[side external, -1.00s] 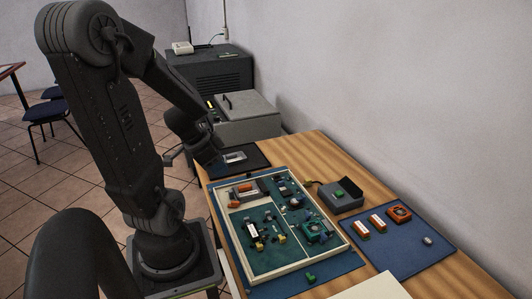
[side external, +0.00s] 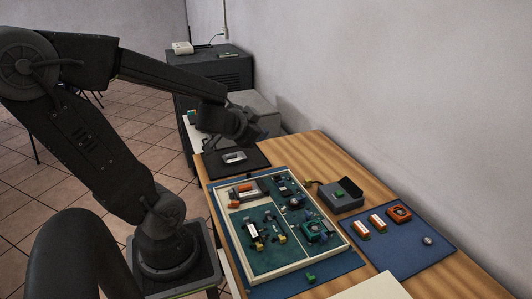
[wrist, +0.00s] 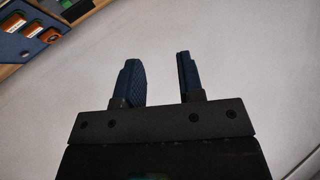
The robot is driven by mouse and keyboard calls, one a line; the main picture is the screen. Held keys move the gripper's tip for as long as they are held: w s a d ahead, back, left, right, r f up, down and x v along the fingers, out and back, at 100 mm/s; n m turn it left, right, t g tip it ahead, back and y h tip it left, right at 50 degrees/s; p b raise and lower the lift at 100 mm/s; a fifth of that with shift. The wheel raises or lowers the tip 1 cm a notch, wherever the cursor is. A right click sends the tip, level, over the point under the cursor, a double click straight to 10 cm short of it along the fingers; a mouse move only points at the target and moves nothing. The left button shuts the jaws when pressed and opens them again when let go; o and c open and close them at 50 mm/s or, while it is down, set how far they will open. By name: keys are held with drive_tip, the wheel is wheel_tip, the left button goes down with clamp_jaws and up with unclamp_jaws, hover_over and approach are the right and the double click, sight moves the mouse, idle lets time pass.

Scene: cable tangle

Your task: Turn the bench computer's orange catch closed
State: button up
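The framed board (side external: 275,272), which looks like the bench computer, lies on the bench with dark green panels and many small parts. Small orange pieces (side external: 235,204) show at its far left, beside a grey block; one may be the catch, but its turn is too small to tell. My gripper (side external: 252,143) is high above the far end of the bench, beyond the board and apart from it. In the wrist view my gripper (wrist: 158,75) shows two dark blue fingers spread apart with nothing between them. The catch cannot be made out in the wrist view.
A blue mat (side external: 440,262) at right holds orange parts and a small silver piece. A grey box with a green button (side external: 340,197) stands beside the board. A dark mat (side external: 255,160) with a metal piece lies at the far end. The wall (side external: 400,90) bounds the right.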

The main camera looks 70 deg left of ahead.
drive_tip(key=s+d+r+g+h, duration=0.1)
drive_tip(key=d+h, duration=0.1)
drive_tip(key=d, duration=0.5)
drive_tip(key=s+d+r+g+h, duration=0.1)
drive_tip(key=s+d+g, duration=0.1)
drive_tip(key=d, duration=0.6)
drive_tip(key=shift+s+h, duration=0.15)
drive_tip(key=shift+h, duration=0.25)
drive_tip(key=shift+o, duration=0.3)
drive_tip(key=shift+r, duration=0.1)
drive_tip(key=shift+o, duration=0.7)
drive_tip(key=shift+a+n, duration=0.2)
drive_tip(key=shift+n, duration=0.1)
drive_tip(key=shift+o, duration=0.7)
drive_tip(key=a+f+n+g, duration=0.4)
drive_tip(key=a+f+n, duration=0.1)
drive_tip(key=a, duration=0.4)
drive_tip(key=shift+w+f+n+g, duration=0.3)
drive_tip(key=shift+w+f+g, duration=0.05)
drive_tip(key=shift+f+g, duration=0.1)
drive_tip(key=n+g+h, duration=0.2)
drive_tip(key=n+h, duration=0.1)
drive_tip(key=n, duration=0.2)
hover_over(235, 202)
wheel_tip(235, 202, down, 6)
drive_tip(key=f, duration=0.1)
wheel_tip(235, 202, down, 13)
drive_tip(key=shift+r, duration=0.1)
